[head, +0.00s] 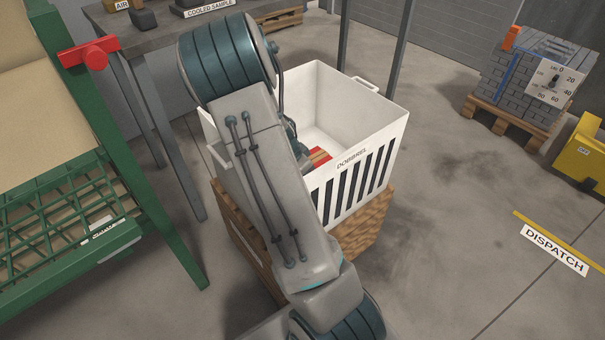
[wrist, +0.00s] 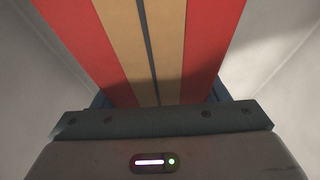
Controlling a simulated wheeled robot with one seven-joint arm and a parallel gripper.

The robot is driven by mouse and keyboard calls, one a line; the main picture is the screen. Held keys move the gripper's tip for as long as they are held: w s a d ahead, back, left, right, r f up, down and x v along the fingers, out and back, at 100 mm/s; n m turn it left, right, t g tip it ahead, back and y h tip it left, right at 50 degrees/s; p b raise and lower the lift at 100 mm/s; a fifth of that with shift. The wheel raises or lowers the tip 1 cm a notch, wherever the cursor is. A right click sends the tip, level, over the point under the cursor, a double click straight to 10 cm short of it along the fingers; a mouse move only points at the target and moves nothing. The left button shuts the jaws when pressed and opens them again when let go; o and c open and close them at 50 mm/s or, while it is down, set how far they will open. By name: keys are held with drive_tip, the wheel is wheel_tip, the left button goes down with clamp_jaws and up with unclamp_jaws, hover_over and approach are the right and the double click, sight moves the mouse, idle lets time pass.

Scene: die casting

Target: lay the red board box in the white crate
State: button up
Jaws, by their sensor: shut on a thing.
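The red board box (head: 319,157) shows in part inside the white crate (head: 359,165), with my arm hiding the rest of it in the head view. In the wrist view the box (wrist: 205,45) is close up, red with tan bands and a dark line along its middle. My gripper (wrist: 160,100) is shut on the box; its fingers are mostly hidden behind the wrist housing. Pale crate walls show on both sides of the box in the wrist view. I cannot tell whether the box touches the crate floor.
The crate stands on a brown wooden base (head: 365,228). A green frame with mesh (head: 75,215) and a red handle (head: 88,55) stands at left, near a grey table (head: 150,40). A loaded pallet (head: 520,120) is at right. The floor near the DISPATCH sign (head: 554,250) is clear.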

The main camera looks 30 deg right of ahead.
drive_tip(key=shift+r, duration=0.1)
drive_tip(key=o, duration=1.6)
drive_tip(key=p+v, duration=0.3)
drive_tip(key=v, duration=0.4)
drive_tip(key=shift+a+r, duration=0.15)
drive_tip(key=shift+r, duration=0.05)
